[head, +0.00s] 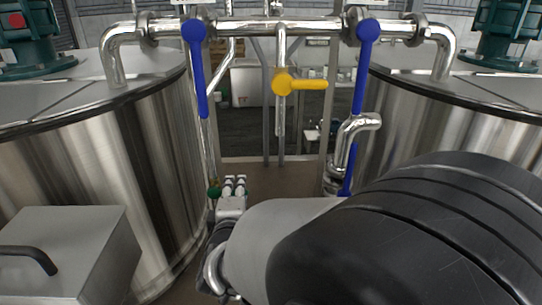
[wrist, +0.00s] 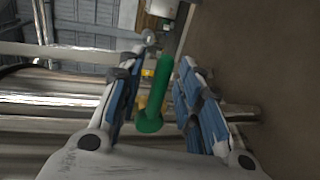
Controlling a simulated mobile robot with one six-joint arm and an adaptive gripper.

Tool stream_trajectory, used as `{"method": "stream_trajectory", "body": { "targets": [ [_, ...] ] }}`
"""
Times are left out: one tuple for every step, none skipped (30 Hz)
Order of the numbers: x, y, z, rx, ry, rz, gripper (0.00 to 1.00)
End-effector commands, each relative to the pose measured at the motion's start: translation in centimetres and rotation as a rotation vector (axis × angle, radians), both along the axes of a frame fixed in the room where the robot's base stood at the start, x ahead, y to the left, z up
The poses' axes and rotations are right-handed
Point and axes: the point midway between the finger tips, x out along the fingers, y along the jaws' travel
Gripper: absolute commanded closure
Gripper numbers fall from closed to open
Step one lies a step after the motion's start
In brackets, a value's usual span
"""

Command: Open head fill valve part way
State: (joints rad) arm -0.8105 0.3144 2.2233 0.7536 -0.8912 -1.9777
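In the wrist view a green lever handle (wrist: 161,90) with a round hub stands between the two blue-padded fingers of my gripper (wrist: 167,55). The fingers are apart, with a visible gap on both sides of the lever. In the head view my gripper (head: 234,184) is low between the tanks, partly hidden by my arm, and a small bit of the green handle (head: 214,192) shows beside it. A yellow lever (head: 305,85) points right on the middle pipe. Blue levers hang down at left (head: 199,75) and right (head: 362,75). No readable label tells which is the head fill valve.
A steel tank stands at left (head: 110,160) and another at right (head: 450,112). A horizontal pipe (head: 260,27) joins them above. A steel box (head: 75,240) with a black handle is at lower left. A bent pipe (head: 355,130) rises right of the gap.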

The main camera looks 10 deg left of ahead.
Motion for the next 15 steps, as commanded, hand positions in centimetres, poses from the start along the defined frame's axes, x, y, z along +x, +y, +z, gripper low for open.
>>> {"method": "stream_trajectory", "body": {
  "targets": [
    [-0.01, 0.01, 0.02, 0.000, 0.000, 0.000, 0.67],
    [-0.01, 0.01, 0.02, 0.000, 0.000, 0.000, 0.67],
    [-0.01, 0.00, 0.02, 0.000, 0.000, 0.000, 0.67],
    [-0.01, 0.00, 0.02, 0.000, 0.000, 0.000, 0.67],
    [-0.01, 0.00, 0.02, 0.000, 0.000, 0.000, 0.68],
    [-0.01, 0.00, 0.02, 0.000, 0.000, 0.000, 0.71],
    [-0.01, 0.00, 0.02, 0.000, 0.000, 0.000, 0.73],
    [0.01, 0.00, 0.03, 0.000, 0.000, 0.000, 0.75],
    [0.00, 0.00, 0.02, 0.000, 0.000, 0.000, 0.77],
    [0.00, 0.00, 0.02, 0.000, 0.000, 0.000, 0.79],
    [0.00, 0.00, 0.02, 0.000, 0.000, 0.000, 0.81],
    [0.00, 0.00, 0.02, 0.000, 0.000, 0.000, 0.84],
    [0.00, 0.00, 0.02, 0.000, 0.000, 0.000, 0.86],
    [0.00, 0.00, 0.02, 0.000, 0.000, 0.000, 0.88],
    [0.00, 0.00, 0.02, 0.000, 0.000, 0.000, 0.91]
  ]
}}
